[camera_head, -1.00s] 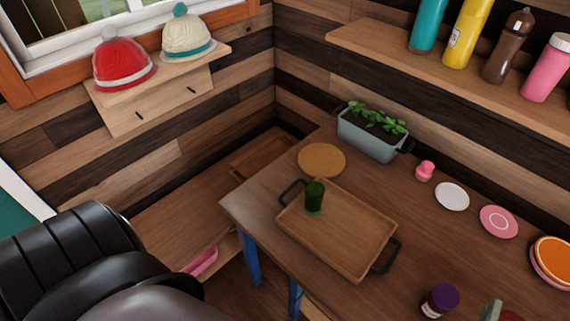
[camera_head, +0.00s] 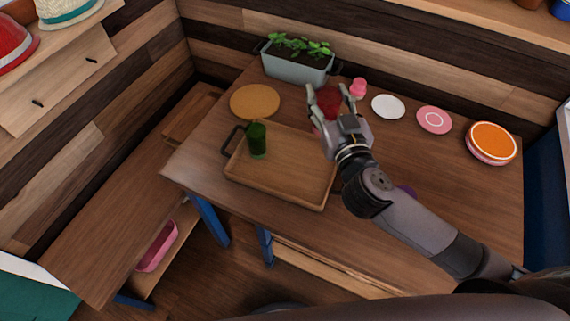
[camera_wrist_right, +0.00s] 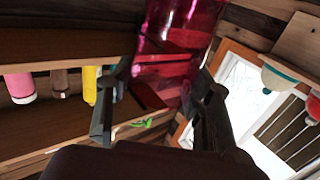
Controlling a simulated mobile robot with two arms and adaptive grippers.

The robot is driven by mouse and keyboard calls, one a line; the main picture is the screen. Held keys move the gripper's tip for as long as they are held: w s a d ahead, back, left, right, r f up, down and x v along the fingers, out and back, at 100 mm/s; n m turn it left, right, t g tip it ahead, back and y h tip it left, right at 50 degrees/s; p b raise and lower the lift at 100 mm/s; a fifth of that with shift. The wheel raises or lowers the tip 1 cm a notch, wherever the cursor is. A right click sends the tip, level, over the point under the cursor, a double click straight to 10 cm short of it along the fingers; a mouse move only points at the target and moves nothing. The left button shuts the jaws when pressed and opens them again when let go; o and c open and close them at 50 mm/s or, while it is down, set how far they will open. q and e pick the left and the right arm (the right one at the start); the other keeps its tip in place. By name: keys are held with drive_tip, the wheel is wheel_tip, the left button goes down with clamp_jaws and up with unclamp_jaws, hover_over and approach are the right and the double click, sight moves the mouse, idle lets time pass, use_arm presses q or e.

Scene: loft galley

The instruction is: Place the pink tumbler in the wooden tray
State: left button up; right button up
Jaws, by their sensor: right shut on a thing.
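My right gripper (camera_head: 333,103) is shut on the pink tumbler (camera_head: 326,98), a see-through deep pink cup. The tumbler also shows between the fingers in the right wrist view (camera_wrist_right: 178,45). In the head view the gripper and tumbler appear beyond the tray's back right corner; their height over the table is hard to tell. The wooden tray (camera_head: 290,179) with dark handles lies on the table. A green tumbler (camera_head: 257,140) stands in its back left part. The arm hides the tray's right end. My left gripper is not in view.
A planter (camera_head: 297,67), a round wooden board (camera_head: 254,102), a small pink item (camera_head: 358,87), a white plate (camera_head: 388,107), a pink plate (camera_head: 434,120) and stacked orange plates (camera_head: 491,143) stand around the table (camera_head: 450,190). The tray's middle is bare.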

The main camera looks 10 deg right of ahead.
drive_tip(key=shift+w, duration=0.35)
wheel_tip(320, 180, down, 20)
drive_tip(key=b, duration=0.9)
drive_tip(key=shift+r, duration=0.15)
drive_tip(key=o, duration=1.2)
drive_tip(key=shift+o, duration=0.2)
